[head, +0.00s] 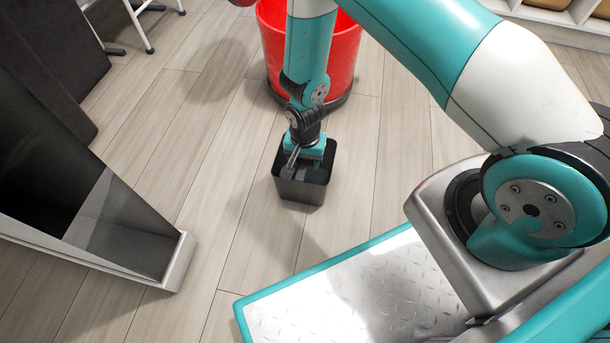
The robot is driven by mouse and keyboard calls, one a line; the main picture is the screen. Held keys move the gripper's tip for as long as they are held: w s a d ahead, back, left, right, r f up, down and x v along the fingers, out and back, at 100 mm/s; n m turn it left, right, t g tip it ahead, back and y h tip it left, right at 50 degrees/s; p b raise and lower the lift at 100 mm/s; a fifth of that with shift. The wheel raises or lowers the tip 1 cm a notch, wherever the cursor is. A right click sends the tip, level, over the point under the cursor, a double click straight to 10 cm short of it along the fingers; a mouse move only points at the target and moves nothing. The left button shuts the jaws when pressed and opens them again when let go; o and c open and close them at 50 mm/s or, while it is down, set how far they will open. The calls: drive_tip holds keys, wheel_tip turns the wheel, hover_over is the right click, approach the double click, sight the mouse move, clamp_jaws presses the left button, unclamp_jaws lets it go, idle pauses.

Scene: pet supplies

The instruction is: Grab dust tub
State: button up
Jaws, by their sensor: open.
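The dust tub (301,190) is a small dark grey, square, open-topped bin standing upright on the wooden floor in the middle of the head view. My gripper (292,165) points down at the tub's mouth, over its left and back part. The jaws are open. One finger shows at the left of the opening; the rest of the gripper hides part of the tub's far rim. I cannot tell whether the fingers touch the tub wall.
A large red bin (348,65) stands right behind the tub. A dark-panelled, white-edged unit (180,262) is at the lower left, with a dark grey block (50,55) behind it. White chair legs (140,28) show at the top left. Bare floor (215,190) lies left of the tub.

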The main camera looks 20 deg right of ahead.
drive_tip(key=shift+f, duration=0.9)
drive_tip(key=shift+r, duration=0.1)
clamp_jaws()
